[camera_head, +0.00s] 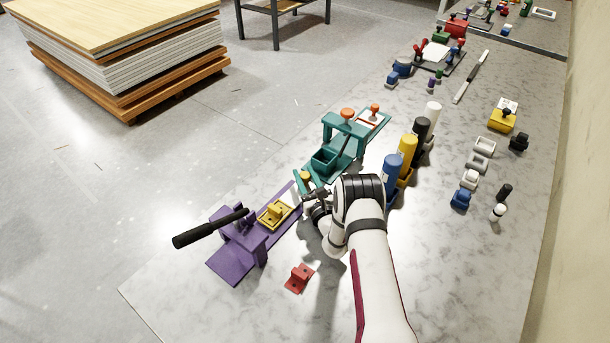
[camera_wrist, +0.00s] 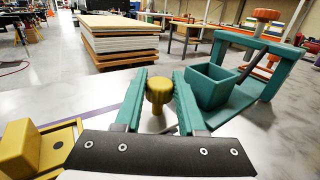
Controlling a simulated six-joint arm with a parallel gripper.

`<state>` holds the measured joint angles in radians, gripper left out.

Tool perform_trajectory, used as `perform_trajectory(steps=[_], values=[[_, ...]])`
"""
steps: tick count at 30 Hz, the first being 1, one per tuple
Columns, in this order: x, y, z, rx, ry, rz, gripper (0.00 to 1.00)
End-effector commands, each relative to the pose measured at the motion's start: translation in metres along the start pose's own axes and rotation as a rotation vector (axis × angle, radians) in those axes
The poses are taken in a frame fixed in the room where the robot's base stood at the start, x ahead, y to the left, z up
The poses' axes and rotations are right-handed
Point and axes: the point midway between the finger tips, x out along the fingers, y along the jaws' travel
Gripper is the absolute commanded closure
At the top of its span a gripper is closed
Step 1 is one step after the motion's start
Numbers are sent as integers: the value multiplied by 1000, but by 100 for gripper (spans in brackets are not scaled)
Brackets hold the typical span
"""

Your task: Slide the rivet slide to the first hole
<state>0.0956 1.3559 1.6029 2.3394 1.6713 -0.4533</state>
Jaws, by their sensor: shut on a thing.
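A teal rivet station with a slide stands beyond my gripper in the head view. It has an open square box (camera_head: 324,161) and an arch (camera_head: 345,125) with an orange knob (camera_head: 347,114). A yellow knob (camera_head: 305,176) shows at its near end. My gripper (camera_wrist: 160,98) is shut on this yellow knob (camera_wrist: 159,88), which stands upright between the two teal fingers. The box (camera_wrist: 212,86) is just right of the right finger in the wrist view. The knob's base is partly hidden by my gripper. I cannot make out the slide's holes.
A purple press (camera_head: 238,258) with a black handle (camera_head: 210,228) stands left of my gripper, bearing a yellow block (camera_head: 275,213). A red bracket (camera_head: 299,278) lies nearby. Blue (camera_head: 392,172), yellow and black bottles stand right of the station. The table's near left is clear.

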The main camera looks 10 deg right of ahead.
Motion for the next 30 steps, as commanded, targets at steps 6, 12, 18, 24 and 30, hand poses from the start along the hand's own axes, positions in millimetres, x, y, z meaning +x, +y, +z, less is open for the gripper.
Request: perform_trajectory(steps=[6,12,18,24,30], values=[[0,0,0,0,0,-1,100],[0,0,0,0,0,-1,100],[-2,2,0,1,0,0,100],[-22,35,-1,3,1,4,100],[-36,55,0,2,0,1,100]])
